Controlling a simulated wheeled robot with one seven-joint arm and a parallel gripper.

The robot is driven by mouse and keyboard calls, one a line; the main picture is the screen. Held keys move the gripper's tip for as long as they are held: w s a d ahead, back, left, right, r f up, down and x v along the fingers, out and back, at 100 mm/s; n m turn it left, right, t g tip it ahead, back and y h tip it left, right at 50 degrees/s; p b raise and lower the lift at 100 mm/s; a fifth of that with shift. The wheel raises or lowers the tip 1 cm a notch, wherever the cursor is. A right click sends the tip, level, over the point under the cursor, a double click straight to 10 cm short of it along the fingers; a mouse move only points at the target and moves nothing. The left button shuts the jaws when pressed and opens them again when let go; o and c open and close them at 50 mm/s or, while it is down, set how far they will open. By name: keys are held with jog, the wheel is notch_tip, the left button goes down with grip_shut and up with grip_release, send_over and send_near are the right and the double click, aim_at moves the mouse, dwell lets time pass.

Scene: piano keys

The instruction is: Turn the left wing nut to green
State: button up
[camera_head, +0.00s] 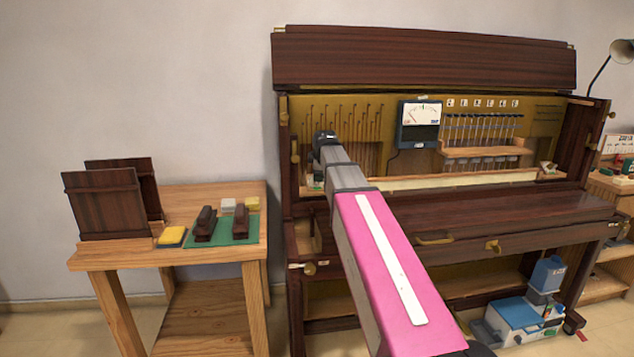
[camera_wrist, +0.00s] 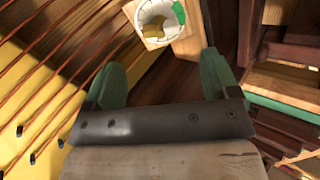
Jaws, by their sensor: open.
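In the wrist view, a brass wing nut (camera_wrist: 153,27) sits in the middle of a round white dial (camera_wrist: 146,12) with dark tick marks. A green patch (camera_wrist: 179,12) lies on the dial's right edge. The dial is on a pale wooden block (camera_wrist: 181,38). My gripper (camera_wrist: 162,64) is open, with its two green fingers apart and nothing between them.
The open piano (camera_head: 440,210) holds a row of strings and hammers and a blue meter (camera_head: 419,125). Copper-coloured strings (camera_wrist: 50,60) run close to my gripper's left. A wooden side table (camera_head: 195,272) with blocks and brushes stands left of the piano.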

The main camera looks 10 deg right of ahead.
jog(key=shift+v, duration=1.7)
